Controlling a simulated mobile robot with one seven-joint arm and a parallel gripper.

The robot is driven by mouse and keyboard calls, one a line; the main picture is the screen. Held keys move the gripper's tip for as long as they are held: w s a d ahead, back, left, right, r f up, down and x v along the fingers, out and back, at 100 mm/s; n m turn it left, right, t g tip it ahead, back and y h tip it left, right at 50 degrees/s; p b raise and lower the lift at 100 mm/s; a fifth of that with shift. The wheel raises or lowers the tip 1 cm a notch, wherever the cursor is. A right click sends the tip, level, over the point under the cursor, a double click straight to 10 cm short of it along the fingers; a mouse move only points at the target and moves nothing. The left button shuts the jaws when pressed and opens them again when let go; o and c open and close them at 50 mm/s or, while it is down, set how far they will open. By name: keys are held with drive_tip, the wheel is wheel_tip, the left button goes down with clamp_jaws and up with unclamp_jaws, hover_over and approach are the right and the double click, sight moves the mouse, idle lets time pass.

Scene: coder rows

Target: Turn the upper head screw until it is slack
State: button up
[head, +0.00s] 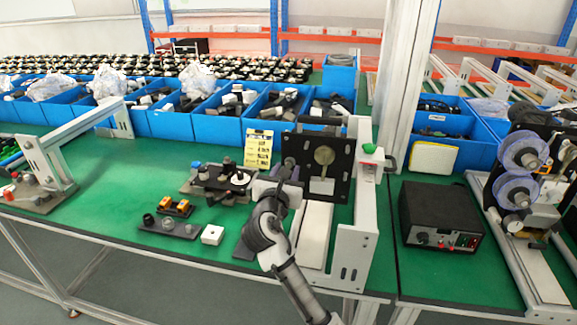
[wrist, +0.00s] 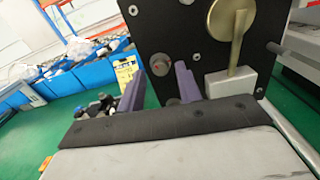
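A black upright plate (head: 340,185) stands on a white and grey frame. It carries a brass disc (head: 324,155) with a flat stem, also large in the wrist view (wrist: 230,25).
Small fixtures (head: 220,180) and a yellow card (head: 258,148) stand left of the plate. A white block (head: 212,234) lies in front. A black box (head: 440,215) is at right; blue bins (head: 215,118) line the back. The green table's left middle is clear.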

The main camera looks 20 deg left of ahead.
drive_tip(key=s, duration=0.3)
drive_tip(key=shift+s+d, duration=0.25)
drive_tip(key=shift+s, duration=0.1)
drive_tip(key=shift+b, duration=0.3)
